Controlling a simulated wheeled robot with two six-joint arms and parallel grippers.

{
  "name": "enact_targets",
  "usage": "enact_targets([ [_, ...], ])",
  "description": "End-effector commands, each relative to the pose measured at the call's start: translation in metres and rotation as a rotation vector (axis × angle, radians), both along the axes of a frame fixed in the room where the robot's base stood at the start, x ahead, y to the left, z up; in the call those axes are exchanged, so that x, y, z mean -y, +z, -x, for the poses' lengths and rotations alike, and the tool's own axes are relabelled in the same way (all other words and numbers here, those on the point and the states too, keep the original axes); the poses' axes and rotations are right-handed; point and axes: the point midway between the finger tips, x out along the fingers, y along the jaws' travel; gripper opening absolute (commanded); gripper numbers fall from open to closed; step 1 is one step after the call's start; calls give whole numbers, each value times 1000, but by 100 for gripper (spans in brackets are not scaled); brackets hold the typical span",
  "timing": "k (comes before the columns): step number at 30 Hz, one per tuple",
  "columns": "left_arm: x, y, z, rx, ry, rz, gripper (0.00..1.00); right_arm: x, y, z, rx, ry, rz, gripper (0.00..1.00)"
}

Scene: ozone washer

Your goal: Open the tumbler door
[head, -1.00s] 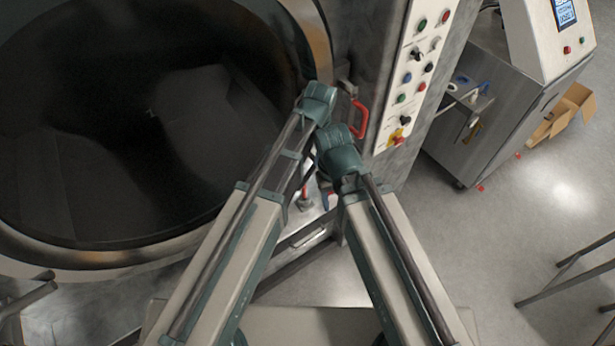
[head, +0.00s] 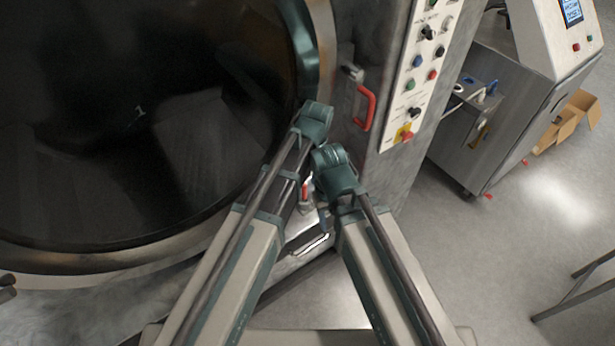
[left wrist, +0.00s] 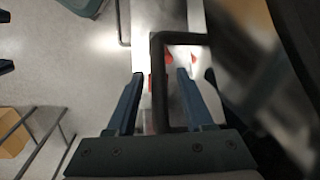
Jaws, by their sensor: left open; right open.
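The tumbler door (head: 140,150) is a large dark round window in a metal rim, filling the left of the head view. My left arm reaches up beside the rim's right side; its gripper is hidden by the arm there. In the left wrist view, my left gripper (left wrist: 159,73) is open, with blue fingers on either side of the upright bar of a dark, square-cornered handle (left wrist: 158,90). I cannot tell whether they touch it. My right gripper (left wrist: 6,41) shows only as two separate dark fingertips at that view's left edge; it is open.
A red handle (head: 369,108) sits on the machine front beside the white control panel (head: 423,75). A metal cabinet (head: 500,120) with a screen stands to the right, with a cardboard box (head: 575,120) beyond. The floor at the lower right is mostly clear, except for a metal frame (head: 580,285).

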Motion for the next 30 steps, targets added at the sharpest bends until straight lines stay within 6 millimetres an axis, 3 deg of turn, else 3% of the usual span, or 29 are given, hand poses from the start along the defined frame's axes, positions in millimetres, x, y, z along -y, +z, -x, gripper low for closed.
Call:
enact_targets([
  [8, 0, -1, 0, 0, 0, 0, 50, 0, -1, 0, 0, 1, 0, 52],
  [15, 0, 0, 0, 0, 0, 0, 7, 0, -1, 0, 0, 1, 0, 52],
  [17, 0, 0, 0, 0, 0, 0, 0, 0, -1, 0, 0, 1, 0, 52],
  [30, 0, -1, 0, 0, 0, 0, 0, 0, -1, 0, 0, 1, 0, 52],
])
